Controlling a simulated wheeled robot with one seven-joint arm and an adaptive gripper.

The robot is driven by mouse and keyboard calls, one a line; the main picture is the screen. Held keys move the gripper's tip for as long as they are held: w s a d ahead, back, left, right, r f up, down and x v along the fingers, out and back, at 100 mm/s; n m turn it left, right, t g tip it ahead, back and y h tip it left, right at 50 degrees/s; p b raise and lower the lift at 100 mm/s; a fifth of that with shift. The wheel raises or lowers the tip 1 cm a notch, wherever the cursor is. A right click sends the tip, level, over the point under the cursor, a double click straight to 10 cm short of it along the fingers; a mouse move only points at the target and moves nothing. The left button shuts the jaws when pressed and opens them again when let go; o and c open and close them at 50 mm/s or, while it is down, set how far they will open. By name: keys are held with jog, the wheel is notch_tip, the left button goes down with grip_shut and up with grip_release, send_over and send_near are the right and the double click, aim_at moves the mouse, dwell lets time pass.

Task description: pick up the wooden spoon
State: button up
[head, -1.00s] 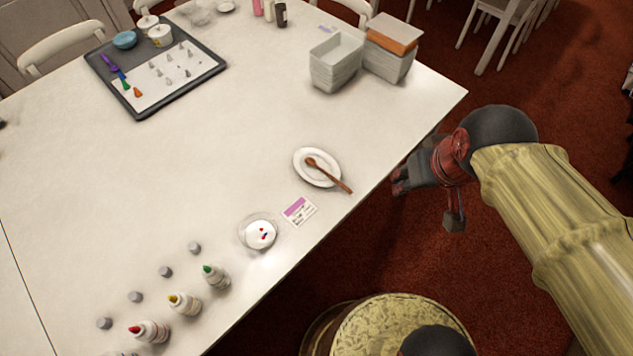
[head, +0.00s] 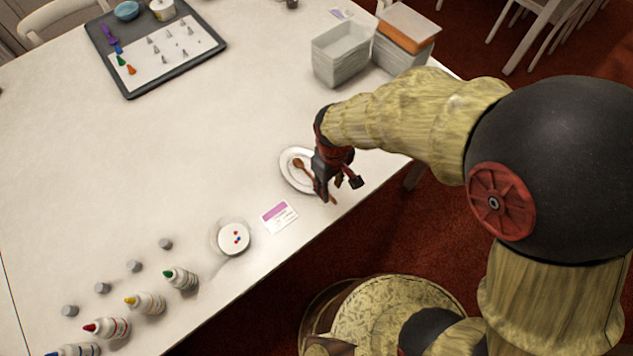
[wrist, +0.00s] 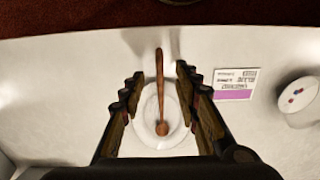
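The wooden spoon (head: 299,166) rests on a small white plate (head: 287,172) near the table's edge, its handle reaching past the rim toward that edge. In the wrist view the spoon (wrist: 160,90) lies between my fingers, bowl on the plate (wrist: 150,140) and handle pointing to the top of the picture. My gripper (head: 328,193) is over the handle side of the plate and hides part of both in the head view. In the wrist view my gripper (wrist: 158,95) is open, with fingers apart on either side of the spoon and not touching it.
A purple and white card (head: 279,216) and a white dish with small coloured dots (head: 233,237) lie beside the plate. Several bottles (head: 146,302) line the near left. Stacked white containers (head: 340,55) stand behind. A dark tray (head: 133,90) is far left. The table's middle is clear.

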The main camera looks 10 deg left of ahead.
notch_tip(320, 180, down, 5)
jog(key=shift+w+r+b, duration=0.1)
jog(key=shift+b, duration=1.1)
jog(key=shift+c, duration=0.4)
grip_shut()
